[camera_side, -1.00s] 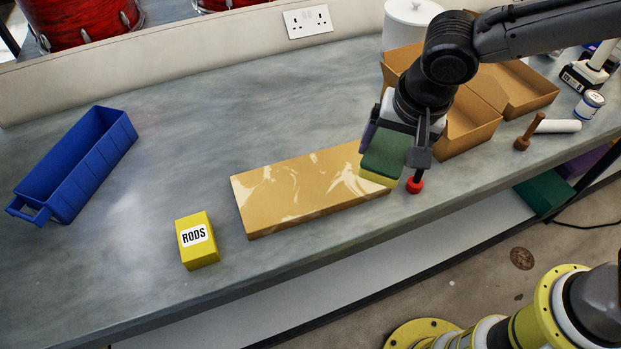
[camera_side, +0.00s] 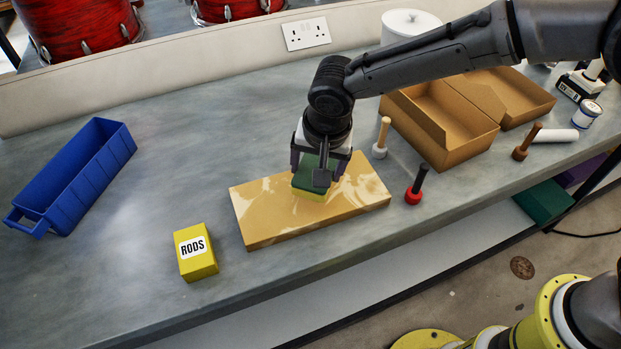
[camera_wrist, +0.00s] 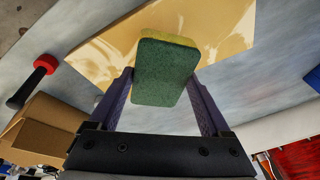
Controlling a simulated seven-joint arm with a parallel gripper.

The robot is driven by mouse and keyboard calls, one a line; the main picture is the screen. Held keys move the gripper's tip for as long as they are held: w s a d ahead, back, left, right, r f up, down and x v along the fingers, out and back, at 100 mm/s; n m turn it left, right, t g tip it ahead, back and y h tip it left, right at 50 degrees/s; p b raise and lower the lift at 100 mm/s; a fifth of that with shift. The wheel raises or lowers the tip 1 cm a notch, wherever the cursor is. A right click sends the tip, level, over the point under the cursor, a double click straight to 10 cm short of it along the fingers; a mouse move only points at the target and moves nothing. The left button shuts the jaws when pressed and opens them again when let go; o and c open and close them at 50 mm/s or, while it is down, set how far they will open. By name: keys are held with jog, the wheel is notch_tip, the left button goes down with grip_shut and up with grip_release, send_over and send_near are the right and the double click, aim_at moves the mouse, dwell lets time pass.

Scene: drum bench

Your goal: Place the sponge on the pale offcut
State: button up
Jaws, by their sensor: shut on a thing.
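The sponge (camera_side: 309,182), green on one side and yellow on the other, is between the fingers of my gripper (camera_side: 321,170), which is shut on it. The pale offcut (camera_side: 265,215) is a flat tan board with lighter streaks on the bench. In the side view the sponge is over the middle of the board; I cannot tell whether it touches. In the wrist view the sponge (camera_wrist: 165,72) is held between the two purple fingers (camera_wrist: 163,95), its green face toward the camera, with the offcut (camera_wrist: 215,30) behind it.
A yellow RODS box (camera_side: 196,252) stands left of the board, and a blue bin (camera_side: 75,178) lies farther left. To the right are a red-headed mallet (camera_side: 415,190), a pale-handled one (camera_side: 381,140) and an open cardboard box (camera_side: 445,125).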

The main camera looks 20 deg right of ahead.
aim_at(310, 181)
jog(key=shift+w+a+f, duration=0.35)
jog(key=shift+w+f, duration=0.15)
jog(key=shift+f, duration=1.8)
jog(key=o, duration=1.1)
jog(key=v, duration=1.2)
jog(key=shift+w+a, duration=0.1)
jog(key=shift+r, duration=0.1)
